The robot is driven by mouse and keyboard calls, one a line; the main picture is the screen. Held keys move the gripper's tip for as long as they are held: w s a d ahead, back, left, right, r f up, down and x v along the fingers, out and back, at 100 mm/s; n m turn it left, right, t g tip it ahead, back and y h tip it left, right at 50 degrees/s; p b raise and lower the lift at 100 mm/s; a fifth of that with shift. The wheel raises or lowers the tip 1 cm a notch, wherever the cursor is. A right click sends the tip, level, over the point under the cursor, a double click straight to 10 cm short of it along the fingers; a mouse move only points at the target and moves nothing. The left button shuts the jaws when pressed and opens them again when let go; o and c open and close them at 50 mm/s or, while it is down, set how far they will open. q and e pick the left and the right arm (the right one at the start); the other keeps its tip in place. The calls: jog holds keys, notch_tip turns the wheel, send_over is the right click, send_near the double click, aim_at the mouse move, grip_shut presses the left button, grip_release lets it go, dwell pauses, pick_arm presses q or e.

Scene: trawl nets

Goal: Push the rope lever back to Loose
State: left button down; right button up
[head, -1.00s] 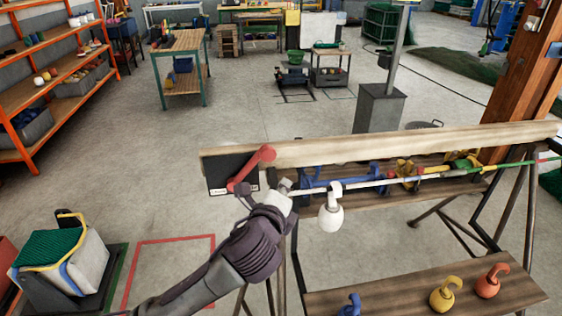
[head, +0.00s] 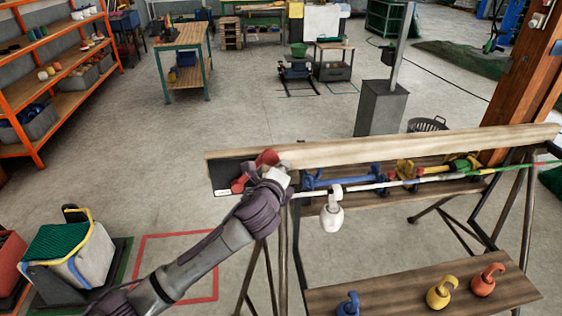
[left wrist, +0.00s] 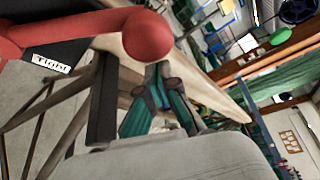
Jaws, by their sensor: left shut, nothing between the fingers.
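The red rope lever (head: 267,157) is on a black plate (head: 222,176) at the left end of the wooden beam. It slants up to the right, its round knob at the upper end; its middle is partly hidden by my left gripper (head: 277,174). In the left wrist view the lever's knob (left wrist: 147,36) is just above and left of the dark, teal-padded fingers (left wrist: 163,78). They are shut and empty, close to the knob; I cannot tell whether they touch. A "Tight" label (left wrist: 52,63) shows on the plate. My right gripper is out of view.
A pale rope (head: 365,186) with blue, yellow and green fittings runs along the beam (head: 400,146). A white hook weight (head: 332,215) hangs just right of my gripper. A lower board (head: 400,290) carries blue, yellow and red hooks. Open floor lies behind the beam.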

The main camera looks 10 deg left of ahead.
pick_arm(q)
jog(key=shift+s+a+r, duration=0.15)
jog(key=shift+a+r, duration=0.05)
jog(key=shift+a, duration=0.1)
jog(key=shift+d+f, duration=0.1)
jog(key=shift+d, duration=0.05)
